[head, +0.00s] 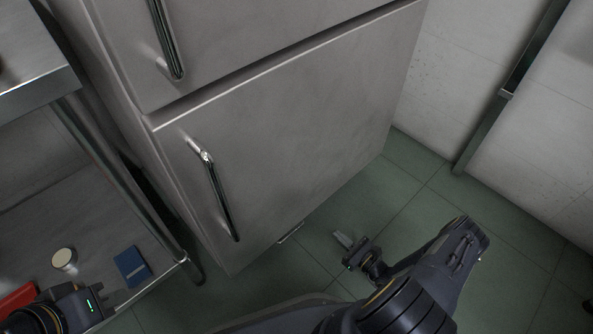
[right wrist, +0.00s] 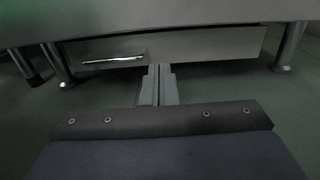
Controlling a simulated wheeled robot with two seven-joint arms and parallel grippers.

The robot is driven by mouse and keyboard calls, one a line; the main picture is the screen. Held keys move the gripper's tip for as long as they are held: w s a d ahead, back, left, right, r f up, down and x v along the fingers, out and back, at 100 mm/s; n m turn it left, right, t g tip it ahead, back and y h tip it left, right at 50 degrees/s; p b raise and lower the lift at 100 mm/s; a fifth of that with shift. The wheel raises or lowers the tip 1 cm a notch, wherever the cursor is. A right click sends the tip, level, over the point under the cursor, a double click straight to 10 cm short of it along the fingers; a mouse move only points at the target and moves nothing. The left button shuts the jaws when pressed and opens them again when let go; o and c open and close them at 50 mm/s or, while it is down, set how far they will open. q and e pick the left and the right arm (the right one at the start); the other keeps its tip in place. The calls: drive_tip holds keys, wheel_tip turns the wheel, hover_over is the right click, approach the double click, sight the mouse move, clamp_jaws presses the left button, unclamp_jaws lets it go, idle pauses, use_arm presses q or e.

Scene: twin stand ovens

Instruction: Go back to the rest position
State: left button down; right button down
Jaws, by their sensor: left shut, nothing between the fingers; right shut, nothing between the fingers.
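My left gripper (head: 122,299) is at the lower left in the head view, over the lower shelf of the steel table. Its fingers are shut and empty. My right gripper (head: 341,239) is at the bottom centre of the head view, low in front of the steel unit and above the green floor. Its fingers are shut and empty, and apart from the unit. The right wrist view shows the same fingers (right wrist: 158,84) together, pointing at the unit's base. Much of my left arm is out of frame.
A steel unit has a closed lower door (head: 290,140) with a bar handle (head: 218,195). The steel table's lower shelf (head: 75,215) holds a round pale-topped item (head: 64,259), a blue box (head: 132,266) and a red item (head: 18,299). Green floor (head: 400,200) is clear at right.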

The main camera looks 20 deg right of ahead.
drive_tip(key=shift+r, duration=0.1)
drive_tip(key=w+a+r+n+g+y, duration=0.25)
drive_tip(key=r+n+g, duration=0.5)
drive_tip(key=r, duration=0.75)
drive_tip(key=w+a+r+n+g+y, duration=0.1)
drive_tip(key=a+r+n+g+y, duration=0.3)
drive_tip(key=r+n, duration=0.85)
drive_tip(key=s+a+r+n+g+h, duration=0.2)
drive_tip(key=s+r, duration=0.2)
drive_tip(key=r, duration=0.3)
drive_tip(key=s+a+r+n+g+h, duration=0.1)
drive_tip(key=s+r+n+h, duration=0.2)
drive_tip(key=r, duration=0.5)
drive_tip(key=s+a+r+n+t+h+p, duration=0.1)
drive_tip(key=s+r+n+t+h, duration=0.1)
drive_tip(key=s, duration=0.4)
drive_tip(key=s+r+n+t+h, duration=0.2)
drive_tip(key=s+r+n+h, duration=0.1)
drive_tip(key=s, duration=0.4)
wheel_tip(320, 180, up, 38)
drive_tip(key=p, duration=3.8)
drive_tip(key=shift+w+f, duration=0.15)
drive_tip(key=shift+f, duration=0.05)
drive_tip(key=shift+g, duration=0.25)
